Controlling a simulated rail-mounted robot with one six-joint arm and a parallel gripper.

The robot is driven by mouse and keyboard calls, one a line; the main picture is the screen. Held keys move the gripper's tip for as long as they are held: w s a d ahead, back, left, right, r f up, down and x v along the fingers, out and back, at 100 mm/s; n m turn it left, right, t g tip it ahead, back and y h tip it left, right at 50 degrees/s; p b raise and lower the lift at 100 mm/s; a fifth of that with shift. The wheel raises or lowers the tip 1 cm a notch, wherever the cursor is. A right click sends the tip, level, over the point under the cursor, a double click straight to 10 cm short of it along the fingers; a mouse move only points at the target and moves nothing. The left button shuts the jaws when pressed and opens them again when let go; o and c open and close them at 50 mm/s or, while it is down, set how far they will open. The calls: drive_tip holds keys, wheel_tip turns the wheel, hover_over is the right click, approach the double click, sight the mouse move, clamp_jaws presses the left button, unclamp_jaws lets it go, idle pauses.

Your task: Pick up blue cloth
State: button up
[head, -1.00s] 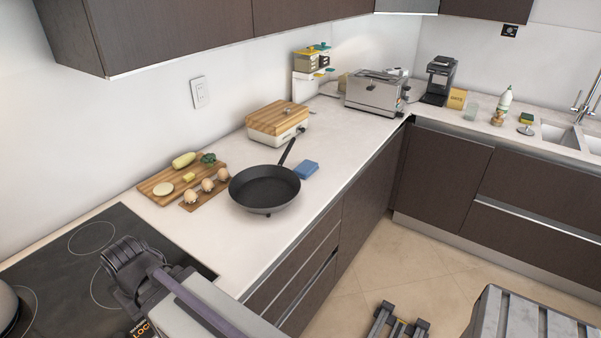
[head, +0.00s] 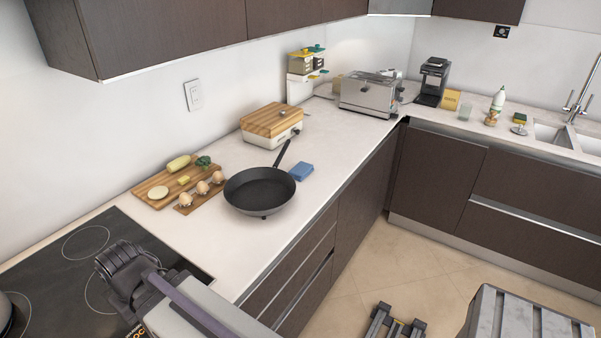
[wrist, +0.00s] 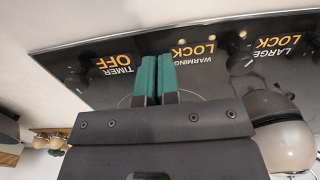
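The blue cloth (head: 301,171) is a small folded-looking piece on the white counter, just right of the black frying pan (head: 259,190) in the head view. It lies near the counter's front edge. My gripper (wrist: 156,80) shows in the wrist view with its green fingertips together and nothing between them. It is over the black cooktop, whose printed labels show upside down. The cloth cannot be made out in the wrist view. In the head view my arm is at the lower left, well apart from the cloth, and the fingertips cannot be made out.
The pan's handle points up and back, beside the cloth. A cutting board (head: 152,199) with food and a smaller board with eggs (head: 202,187) are left of the pan. A wood-topped box (head: 270,124) stands behind.

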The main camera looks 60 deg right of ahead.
drive_tip(key=o, duration=1.8)
